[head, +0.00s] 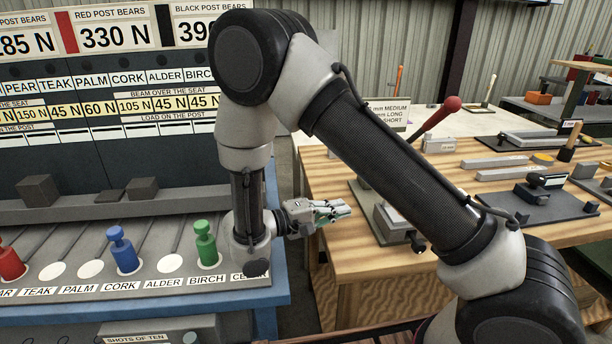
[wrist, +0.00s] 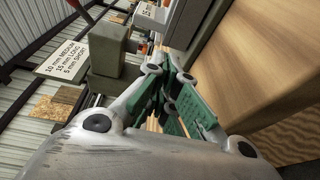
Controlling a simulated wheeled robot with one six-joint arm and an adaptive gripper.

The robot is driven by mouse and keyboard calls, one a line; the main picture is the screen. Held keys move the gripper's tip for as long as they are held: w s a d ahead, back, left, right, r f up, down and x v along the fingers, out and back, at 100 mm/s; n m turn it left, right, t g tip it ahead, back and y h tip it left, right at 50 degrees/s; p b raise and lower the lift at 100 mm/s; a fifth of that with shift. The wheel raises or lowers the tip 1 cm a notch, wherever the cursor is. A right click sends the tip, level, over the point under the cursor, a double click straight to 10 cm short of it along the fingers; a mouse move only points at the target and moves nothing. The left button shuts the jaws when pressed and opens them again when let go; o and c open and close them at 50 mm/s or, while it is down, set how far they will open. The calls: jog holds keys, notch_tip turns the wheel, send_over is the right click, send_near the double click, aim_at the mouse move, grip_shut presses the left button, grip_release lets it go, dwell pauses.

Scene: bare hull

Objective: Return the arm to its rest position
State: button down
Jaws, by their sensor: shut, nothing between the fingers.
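My arm is bent, rising high and then dropping to the wrist between the blue bench and the wooden table. My gripper (head: 332,211) points to the right, near the left edge of the wooden table. In the wrist view my gripper (wrist: 172,100) has its green-padded fingers closed together, with nothing seen between them. The wrist hangs close to the right end of the row of coloured posts.
The blue-edged bench (head: 150,308) holds a red post (head: 10,262), a blue post (head: 123,250) and a green post (head: 206,244). The wooden table (head: 345,255) carries a press with a red-knobbed lever (head: 450,105). A floor gap lies between them.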

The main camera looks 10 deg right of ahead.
jog(key=s+d+r+m+g+y, duration=0.2)
jog(key=s+d+r+g+y, duration=0.15)
jog(key=d+r, duration=0.25)
jog(key=s+d+r+m+g+y, duration=0.1)
jog(key=s+d+r+g+y, duration=0.3)
jog(key=d, duration=0.3)
jog(key=s+d+r+t+y, duration=0.4)
jog(key=s+r+t+y, duration=0.3)
jog(key=s+r+y, duration=0.2)
jog(key=shift+s+d+r+t, duration=0.35)
jog(key=shift+s+r, duration=0.45)
jog(key=shift+s, duration=0.45)
